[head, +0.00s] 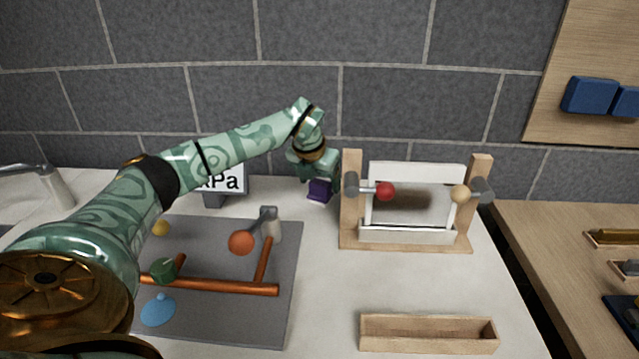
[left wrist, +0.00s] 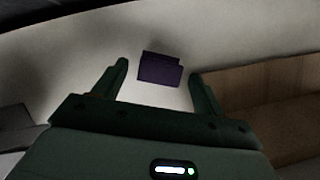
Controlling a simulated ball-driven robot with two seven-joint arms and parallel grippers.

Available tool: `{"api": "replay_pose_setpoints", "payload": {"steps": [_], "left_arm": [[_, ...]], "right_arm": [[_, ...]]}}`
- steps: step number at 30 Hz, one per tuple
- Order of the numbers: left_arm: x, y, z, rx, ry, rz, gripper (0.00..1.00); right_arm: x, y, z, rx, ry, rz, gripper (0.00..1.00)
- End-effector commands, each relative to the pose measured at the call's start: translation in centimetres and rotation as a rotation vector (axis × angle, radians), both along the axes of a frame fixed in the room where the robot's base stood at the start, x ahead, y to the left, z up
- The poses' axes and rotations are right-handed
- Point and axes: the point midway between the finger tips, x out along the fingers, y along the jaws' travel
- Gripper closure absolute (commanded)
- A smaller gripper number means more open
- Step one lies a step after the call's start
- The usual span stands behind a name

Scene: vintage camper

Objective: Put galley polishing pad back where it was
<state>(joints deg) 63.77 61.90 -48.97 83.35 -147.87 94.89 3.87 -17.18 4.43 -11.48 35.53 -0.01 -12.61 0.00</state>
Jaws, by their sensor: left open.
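A small purple block, which looks like the polishing pad (head: 319,190), is on the white counter near the back wall, left of the wooden frame. My left gripper (head: 321,177) points down at it, open. In the left wrist view the purple pad (left wrist: 160,69) appears between the two fingertips of my left gripper (left wrist: 159,72), with a gap on each side. Whether the fingers reach down around it or stay above it, I cannot tell. My right gripper is not in view.
A wooden frame (head: 354,235) with red and tan knobs stands right of the pad. An empty wooden tray (head: 428,347) lies at the front. A grey mat (head: 210,322) with copper pipes lies left, a kPa sign (head: 226,183) behind it. The counter's middle is clear.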

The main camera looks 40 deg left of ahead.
Motion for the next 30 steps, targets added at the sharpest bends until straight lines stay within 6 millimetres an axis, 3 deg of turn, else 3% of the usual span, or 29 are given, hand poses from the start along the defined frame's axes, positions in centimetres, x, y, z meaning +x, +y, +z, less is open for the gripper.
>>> {"api": "replay_pose_setpoints", "payload": {"steps": [1, 6, 12, 30], "left_arm": [[-0.4, -0.1, 1.9, 0.002, -0.008, -0.001, 0.29], [-1.9, -0.6, 5.6, 0.002, -0.007, -0.001, 0.29], [-3.0, -1.1, 8.2, 0.0, -0.003, -0.001, 0.29], [-3.3, -1.2, 8.6, -0.001, 0.0, -0.001, 0.29]], "right_arm": [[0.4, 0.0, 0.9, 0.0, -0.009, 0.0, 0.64], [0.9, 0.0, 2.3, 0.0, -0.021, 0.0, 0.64], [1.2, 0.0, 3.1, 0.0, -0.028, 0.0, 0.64], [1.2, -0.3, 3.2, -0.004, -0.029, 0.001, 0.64]]}}
